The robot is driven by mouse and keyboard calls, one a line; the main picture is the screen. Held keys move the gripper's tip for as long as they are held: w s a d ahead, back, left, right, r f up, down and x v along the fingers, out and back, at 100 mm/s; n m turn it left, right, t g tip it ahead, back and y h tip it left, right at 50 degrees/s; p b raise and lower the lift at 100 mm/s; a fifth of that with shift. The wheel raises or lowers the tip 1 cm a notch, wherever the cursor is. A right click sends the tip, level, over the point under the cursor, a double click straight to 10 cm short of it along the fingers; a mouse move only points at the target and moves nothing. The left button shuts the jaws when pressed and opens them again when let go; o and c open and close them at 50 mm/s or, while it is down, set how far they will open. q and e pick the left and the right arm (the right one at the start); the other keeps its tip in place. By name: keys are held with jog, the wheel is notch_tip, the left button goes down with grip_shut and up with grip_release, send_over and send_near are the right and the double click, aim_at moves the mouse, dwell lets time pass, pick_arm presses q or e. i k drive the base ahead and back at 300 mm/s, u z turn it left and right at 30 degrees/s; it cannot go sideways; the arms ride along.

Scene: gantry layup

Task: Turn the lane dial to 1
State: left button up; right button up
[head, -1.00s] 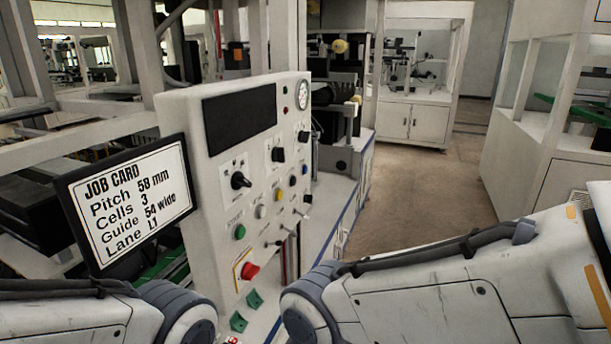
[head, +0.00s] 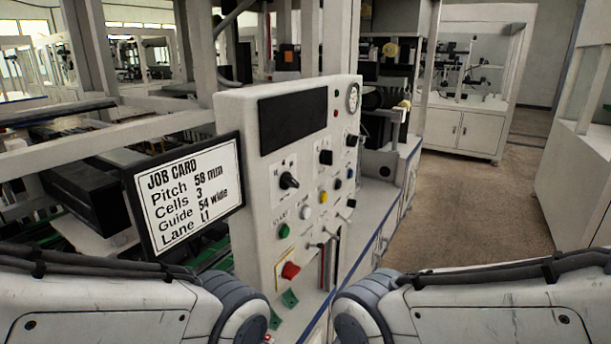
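A light grey control panel (head: 262,190) stands in the middle of the head view. It carries several black rotary dials: one at the left (head: 288,181), one in the middle (head: 326,157) and one at the right (head: 351,141). Their labels are too small to read, so I cannot tell which is the lane dial or its setting. A job card (head: 188,195) left of the panel reads Pitch 58 mm, Cells 3, Guide 54 wide, Lane L1. Both my arms reach in along the bottom edge. Neither gripper is in view.
The panel also has a dark blank display (head: 292,120), a round gauge (head: 353,98), a green button (head: 284,230), a red knob (head: 290,270) and small levers (head: 343,218). A white cabinet (head: 466,130) stands behind. Open floor (head: 470,215) lies to the right.

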aim_at(351, 140)
jog(key=k, duration=0.6)
jog(key=z, duration=0.95)
jog(key=i, duration=1.45)
jog(key=u, duration=0.55)
